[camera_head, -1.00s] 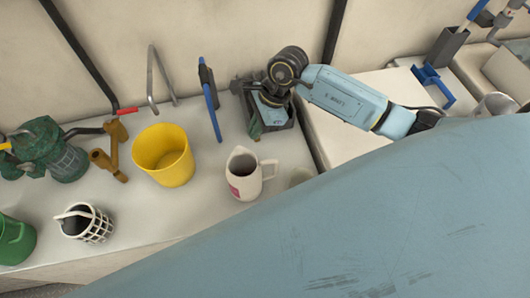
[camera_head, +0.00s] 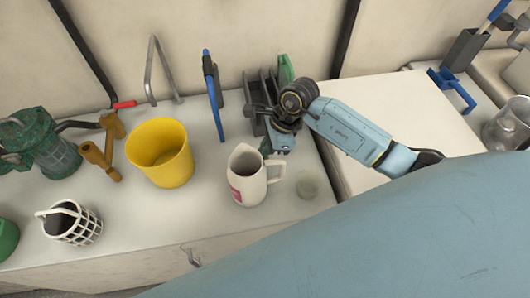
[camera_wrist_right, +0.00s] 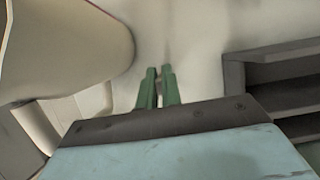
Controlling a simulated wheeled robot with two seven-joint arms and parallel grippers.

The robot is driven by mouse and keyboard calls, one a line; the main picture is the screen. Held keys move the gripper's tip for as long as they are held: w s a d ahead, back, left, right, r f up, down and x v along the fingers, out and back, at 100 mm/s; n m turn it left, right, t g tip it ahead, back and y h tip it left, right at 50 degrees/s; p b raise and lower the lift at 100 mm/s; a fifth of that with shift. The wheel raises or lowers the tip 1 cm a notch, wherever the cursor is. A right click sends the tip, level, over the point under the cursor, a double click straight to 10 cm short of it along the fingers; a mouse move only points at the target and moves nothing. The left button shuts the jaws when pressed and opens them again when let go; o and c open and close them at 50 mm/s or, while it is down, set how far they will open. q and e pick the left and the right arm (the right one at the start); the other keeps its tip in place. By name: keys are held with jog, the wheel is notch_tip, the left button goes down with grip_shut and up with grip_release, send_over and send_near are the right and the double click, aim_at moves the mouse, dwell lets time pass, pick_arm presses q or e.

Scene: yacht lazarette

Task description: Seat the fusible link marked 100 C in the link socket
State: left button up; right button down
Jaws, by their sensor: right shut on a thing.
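My right gripper (camera_head: 265,148) reaches down just in front of the grey slotted rack, behind the white pitcher. In the right wrist view its green fingers (camera_wrist_right: 159,84) are close together on a small greyish piece (camera_wrist_right: 159,96). The fingers hide most of this piece, and no marking on it can be read. The fingers point at the pale counter, with the pitcher to the left and the rack to the right. I cannot make out the link socket or another fusible link. My left gripper is not in view.
The white pitcher (camera_head: 246,178) stands close to the right gripper. The dark grey rack (camera_head: 256,92) is behind it, with a green piece (camera_head: 286,70) at its back. A yellow bucket (camera_head: 160,155) is left, and a small greyish-green pot (camera_head: 308,185) is right.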

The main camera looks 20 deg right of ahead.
jog(key=shift+d+f, duration=0.15)
jog(key=shift+f, duration=0.05)
jog(key=shift+f, duration=0.1)
jog(key=shift+f, duration=0.15)
jog(key=c, duration=1.6)
grip_release()
